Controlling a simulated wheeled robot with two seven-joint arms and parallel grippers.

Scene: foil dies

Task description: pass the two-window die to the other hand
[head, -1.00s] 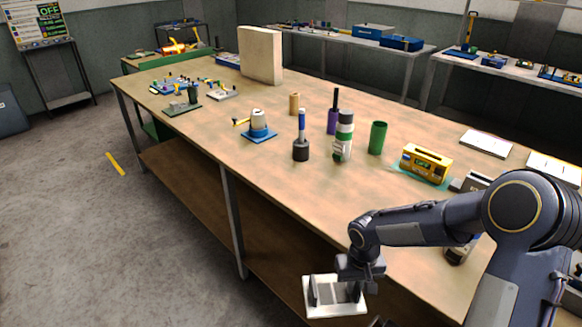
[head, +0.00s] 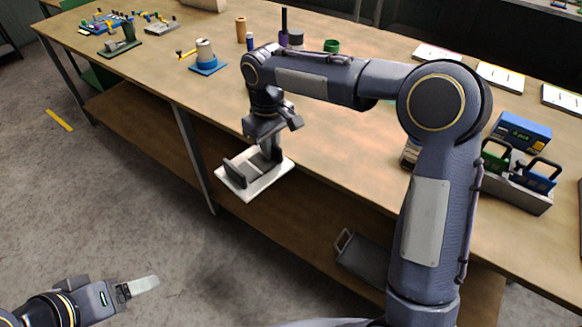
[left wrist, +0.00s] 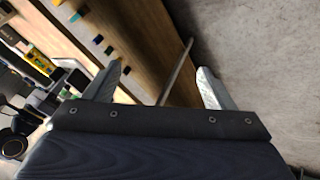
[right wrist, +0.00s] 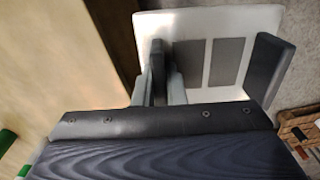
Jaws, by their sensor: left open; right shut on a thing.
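The two-window die (head: 258,185) is a white plate with two dark upright grips. In the right wrist view the plate (right wrist: 205,22) shows two grey windows side by side. My right gripper (head: 268,146) is shut on one dark grip, also seen in the right wrist view (right wrist: 160,85). The other dark grip (right wrist: 270,68) is free. The die hangs in the air by the bench's front edge. My left gripper (head: 140,287) is low at the left of the head view, well apart from the die. In the left wrist view (left wrist: 163,85) its fingers are spread and empty.
A grey tray (head: 362,260) lies on the lower shelf. The floor between my grippers looks clear.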

